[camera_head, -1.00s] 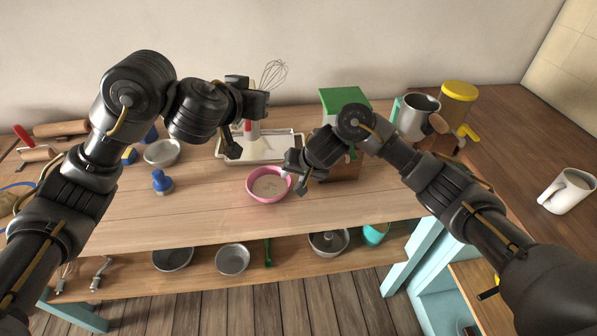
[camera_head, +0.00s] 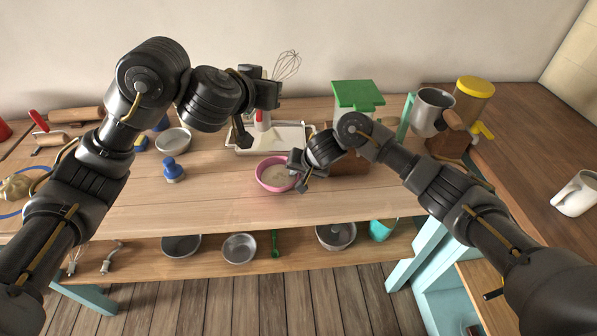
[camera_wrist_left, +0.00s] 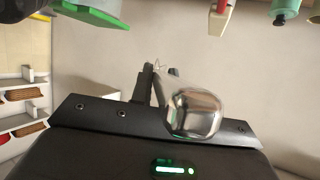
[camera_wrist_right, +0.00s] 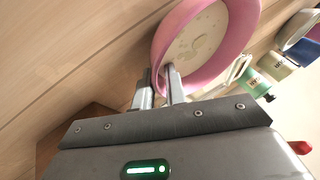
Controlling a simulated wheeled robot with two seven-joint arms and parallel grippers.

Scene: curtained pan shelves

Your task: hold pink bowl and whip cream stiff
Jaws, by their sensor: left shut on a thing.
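The pink bowl (camera_head: 262,180) stands upright on the wooden table with pale cream (camera_wrist_right: 195,45) in it. My right gripper (camera_wrist_right: 159,78) is at the bowl's right side in the head view. Its fingers are apart, with the rim between them, one finger inside and one outside. My left gripper (camera_head: 262,100) is raised above the white tray, behind the bowl. It is shut on the whisk (camera_head: 287,65), whose wire loops point up. In the left wrist view a shiny metal part (camera_wrist_left: 193,112), seemingly of the whisk, is at the fingers. The whisk's handle is mostly hidden.
A white tray (camera_head: 300,134) lies behind the bowl. A box with a green lid (camera_head: 358,95) stands behind my right forearm. A blue-handled item (camera_head: 173,170) and a metal bowl (camera_head: 173,139) are to the left. The table's front edge is clear.

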